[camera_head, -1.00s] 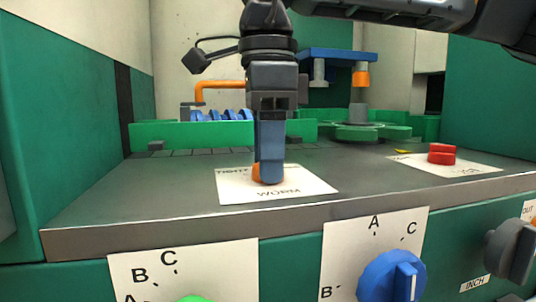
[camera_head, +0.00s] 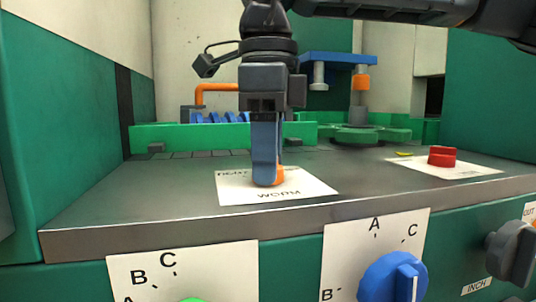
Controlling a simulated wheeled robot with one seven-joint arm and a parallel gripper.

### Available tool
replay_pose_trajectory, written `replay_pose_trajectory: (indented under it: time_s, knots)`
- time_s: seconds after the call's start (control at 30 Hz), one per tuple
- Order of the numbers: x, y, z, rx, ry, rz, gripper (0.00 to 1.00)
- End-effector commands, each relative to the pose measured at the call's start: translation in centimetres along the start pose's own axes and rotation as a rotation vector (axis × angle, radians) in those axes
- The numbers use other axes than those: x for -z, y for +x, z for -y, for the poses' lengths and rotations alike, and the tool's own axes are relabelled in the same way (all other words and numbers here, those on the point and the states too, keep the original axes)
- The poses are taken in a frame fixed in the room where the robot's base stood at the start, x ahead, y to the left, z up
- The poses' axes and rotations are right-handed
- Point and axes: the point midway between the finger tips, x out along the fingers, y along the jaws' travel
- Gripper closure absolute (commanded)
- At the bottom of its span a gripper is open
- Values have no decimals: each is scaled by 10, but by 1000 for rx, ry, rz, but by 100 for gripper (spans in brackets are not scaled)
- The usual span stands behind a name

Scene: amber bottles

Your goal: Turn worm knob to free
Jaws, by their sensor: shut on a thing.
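The orange worm knob (camera_head: 278,175) stands on a white label plate (camera_head: 240,189) marked "WORM" on the grey top surface. My gripper (camera_head: 267,182) comes straight down over it with its blue-grey fingers shut on the knob. The fingers hide most of the knob; a strip of orange shows at their right side. The word at the plate's back left is partly covered and hard to read.
A red knob (camera_head: 441,157) sits on another white plate at the right. A blue dial (camera_head: 392,277) and a grey knob (camera_head: 511,249) are on the green front panel. Behind stand a green rail (camera_head: 190,136), a blue worm screw (camera_head: 222,117) and green gear parts (camera_head: 362,134).

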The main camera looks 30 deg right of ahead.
Motion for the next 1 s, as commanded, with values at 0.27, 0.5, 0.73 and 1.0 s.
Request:
replay_pose_trajectory:
  time_s: [0.27, 0.5, 0.73, 1.0]
  knots:
    - [0, -1, 0, 1, 1, 2, 39]
    - [0, 0, 0, 0, 0, 1, 32]
    - [0, -7, 0, 1, 0, 1, 32]
    - [-1, -45, 0, 2, 0, 2, 32]
